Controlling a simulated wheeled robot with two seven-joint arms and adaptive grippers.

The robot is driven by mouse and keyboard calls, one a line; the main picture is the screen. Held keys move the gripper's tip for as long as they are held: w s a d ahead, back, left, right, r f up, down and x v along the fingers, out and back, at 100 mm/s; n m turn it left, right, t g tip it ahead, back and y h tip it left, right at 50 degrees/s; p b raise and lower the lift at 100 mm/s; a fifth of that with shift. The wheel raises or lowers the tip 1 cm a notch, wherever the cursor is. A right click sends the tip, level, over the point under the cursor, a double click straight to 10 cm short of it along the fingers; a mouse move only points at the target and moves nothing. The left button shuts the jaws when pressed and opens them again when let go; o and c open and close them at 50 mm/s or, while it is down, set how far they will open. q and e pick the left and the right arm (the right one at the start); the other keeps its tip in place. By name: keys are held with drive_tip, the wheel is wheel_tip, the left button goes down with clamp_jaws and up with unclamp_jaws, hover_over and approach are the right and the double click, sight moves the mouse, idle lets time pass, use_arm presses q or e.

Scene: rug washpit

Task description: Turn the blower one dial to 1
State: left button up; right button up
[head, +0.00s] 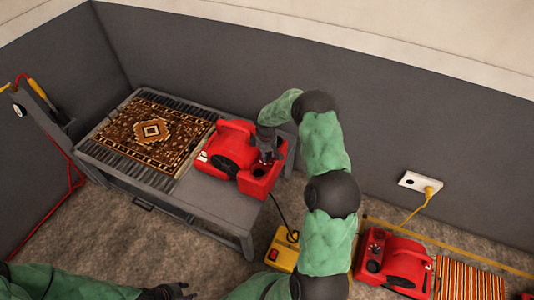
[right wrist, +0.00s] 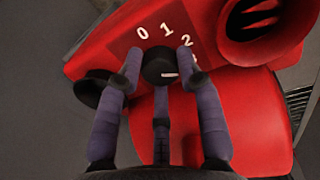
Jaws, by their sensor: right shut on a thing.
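Blower one, a red blower (head: 232,150), stands on the right part of the grey bench. Its black dial (right wrist: 160,65) shows in the right wrist view, with the white numbers 0, 1 and 2 around its far side. My right gripper (head: 266,152) reaches down onto the blower's dial end. In the right wrist view its fingers (right wrist: 158,72) are shut around the dial. My left gripper (head: 178,291) is at the bottom edge, empty, its fingers apart, away from the blower.
A patterned rug (head: 152,132) lies on the slatted bench (head: 220,213) left of the blower. A yellow box (head: 283,250) with a red button is on the floor. Another red blower (head: 396,264) and a striped rug (head: 468,280) are at lower right. A wall socket (head: 420,184) holds a yellow plug.

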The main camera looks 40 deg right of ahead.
drive_tip(key=n+p, duration=0.2)
drive_tip(key=shift+s+r+n, duration=0.1)
drive_tip(key=shift+s+n, duration=0.05)
drive_tip(key=shift+n, duration=0.25)
drive_tip(key=n+p, duration=0.3)
drive_tip(key=n, duration=0.1)
drive_tip(key=shift+d+n, duration=0.15)
drive_tip(key=shift+n, duration=0.15)
drive_tip(key=n+p, duration=0.2)
drive_tip(key=n, duration=0.1)
drive_tip(key=shift+n+y, duration=0.3)
drive_tip(key=shift+d+n+t+p, duration=0.15)
drive_tip(key=shift+n+t+p, duration=0.2)
drive_tip(key=shift+n, duration=1.65)
drive_tip(key=o, duration=0.9)
drive_tip(key=shift+c, duration=0.2)
drive_tip(key=shift+d, duration=0.1)
